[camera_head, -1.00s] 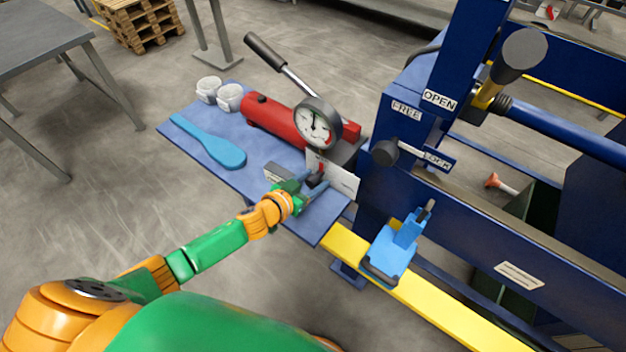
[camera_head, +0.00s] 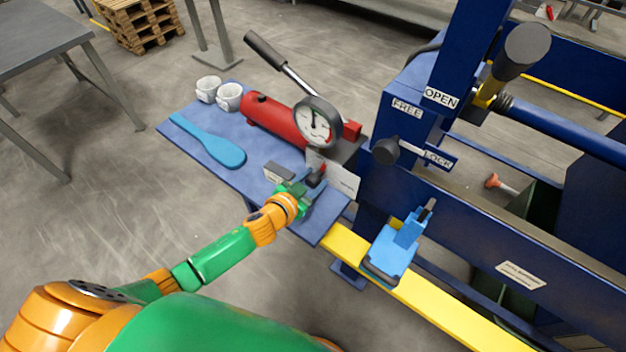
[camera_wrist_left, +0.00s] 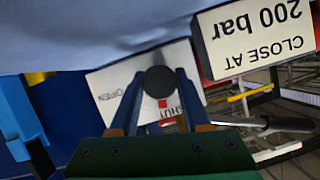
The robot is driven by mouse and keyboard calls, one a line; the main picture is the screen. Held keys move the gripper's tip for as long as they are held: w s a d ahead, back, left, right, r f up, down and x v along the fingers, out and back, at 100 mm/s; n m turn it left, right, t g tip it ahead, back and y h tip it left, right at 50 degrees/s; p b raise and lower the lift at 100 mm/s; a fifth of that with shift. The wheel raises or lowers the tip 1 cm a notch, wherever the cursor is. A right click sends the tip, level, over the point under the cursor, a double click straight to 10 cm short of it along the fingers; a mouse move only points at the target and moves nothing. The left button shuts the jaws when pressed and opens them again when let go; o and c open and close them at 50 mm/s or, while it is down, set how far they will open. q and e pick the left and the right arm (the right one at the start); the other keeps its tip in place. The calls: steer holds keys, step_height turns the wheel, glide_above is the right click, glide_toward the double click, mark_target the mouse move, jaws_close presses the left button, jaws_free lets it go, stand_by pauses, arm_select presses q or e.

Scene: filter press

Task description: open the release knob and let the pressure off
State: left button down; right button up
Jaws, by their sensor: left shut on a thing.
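The release knob (camera_wrist_left: 160,82) is a dark round knob in front of a white plate (camera_wrist_left: 103,90) marked OPEN and, partly hidden, SHUT. My left gripper (camera_wrist_left: 157,88) is shut on the knob, one blue finger on each side. In the head view the left gripper (camera_head: 312,184) is at the knob, low on the front of the red pump (camera_head: 275,120). A red mark shows between the fingers. The round pressure gauge (camera_head: 316,122) sits above; its needle is too small to read. My right gripper is not in view.
A CLOSE AT 200 bar sign (camera_wrist_left: 255,38) stands close beside the fingers. A blue spatula (camera_head: 210,142) and two white cups (camera_head: 229,97) lie on the blue shelf (camera_head: 262,178). The blue press frame (camera_head: 480,222) and a light blue tool (camera_head: 392,252) are to the right.

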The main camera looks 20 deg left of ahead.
arm_select(q)
steer(key=m+b, duration=0.1)
steer(key=m+t+y+b, duration=0.1)
steer(key=m+b, duration=0.1)
steer(key=shift+d+f+y, duration=0.1)
steer(key=shift+f+y, duration=0.2)
steer(key=m+t+y+b, duration=0.1)
steer(key=m+b, duration=0.1)
steer(key=b, duration=0.1)
steer(key=m+t+y+b, duration=0.1)
steer(key=m+b, duration=0.2)
steer(key=b, duration=0.1)
steer(key=shift+f+m, duration=0.15)
steer(key=shift+m, duration=0.15)
steer(key=m+t+b, duration=0.1)
steer(key=m+b, duration=0.1)
steer(key=shift+b, duration=0.3)
steer(key=shift+r+m+t+y+b, duration=0.2)
steer(key=shift+m+t+y+b, duration=0.15)
steer(key=shift+m+b, duration=0.2)
steer(key=c, duration=0.7)
jaws_free()
steer(key=shift+s, duration=0.1)
